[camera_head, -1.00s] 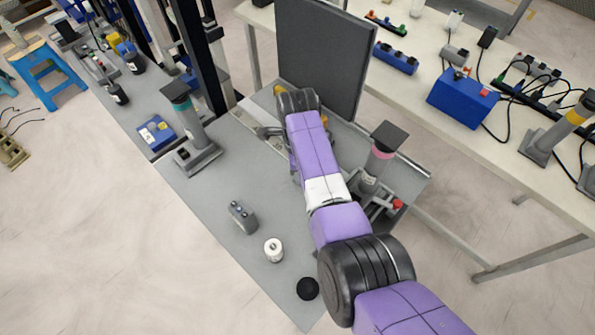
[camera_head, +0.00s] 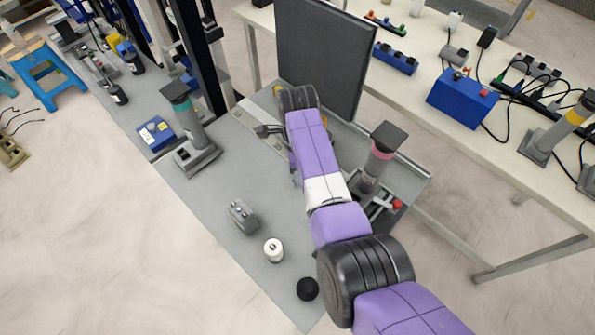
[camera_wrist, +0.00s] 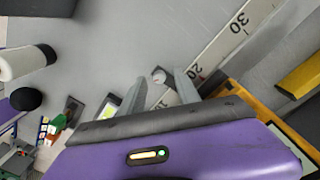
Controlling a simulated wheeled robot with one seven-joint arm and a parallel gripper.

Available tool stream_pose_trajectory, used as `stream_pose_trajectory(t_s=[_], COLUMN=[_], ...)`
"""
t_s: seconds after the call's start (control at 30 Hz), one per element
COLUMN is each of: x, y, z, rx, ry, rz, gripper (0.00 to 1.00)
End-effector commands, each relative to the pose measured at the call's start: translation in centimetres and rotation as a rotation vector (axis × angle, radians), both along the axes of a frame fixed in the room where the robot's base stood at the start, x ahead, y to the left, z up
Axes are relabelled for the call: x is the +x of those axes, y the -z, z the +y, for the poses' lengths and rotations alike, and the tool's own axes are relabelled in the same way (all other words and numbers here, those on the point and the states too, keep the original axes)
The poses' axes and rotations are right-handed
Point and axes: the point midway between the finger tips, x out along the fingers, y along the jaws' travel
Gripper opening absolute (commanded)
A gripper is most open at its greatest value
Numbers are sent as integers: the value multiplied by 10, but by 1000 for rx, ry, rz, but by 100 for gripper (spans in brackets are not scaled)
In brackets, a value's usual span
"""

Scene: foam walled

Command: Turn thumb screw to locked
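A small round grey knob (camera_wrist: 159,76), which looks like the thumb screw, shows in the wrist view beside a white ruler strip (camera_wrist: 214,52) with black numbers. My gripper (camera_wrist: 160,80) is open. One finger stands on each side of the knob, with gaps visible. In the head view my gripper (camera_head: 268,130) is over the grey bench, near the foot of the dark upright panel. The knob is too small or hidden to make out there. I cannot tell whether it is locked.
A dark panel (camera_head: 325,55) stands behind my arm. A pink-banded post (camera_head: 378,158) is close on its right, a teal-banded post (camera_head: 190,125) to its left. A grey block (camera_head: 243,217), white spool (camera_head: 273,250) and black knob (camera_head: 307,288) lie on the near bench.

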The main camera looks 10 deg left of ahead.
Motion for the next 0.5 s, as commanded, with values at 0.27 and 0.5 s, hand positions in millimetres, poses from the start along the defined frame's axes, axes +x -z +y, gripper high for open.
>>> stream_pose_trajectory(t_s=[0.27,0.5], x=[2,2], y=[-44,-68], z=[1,1], rx=[1,0], ry=[0,0], rz=[-4,-1], gripper=[39,39])
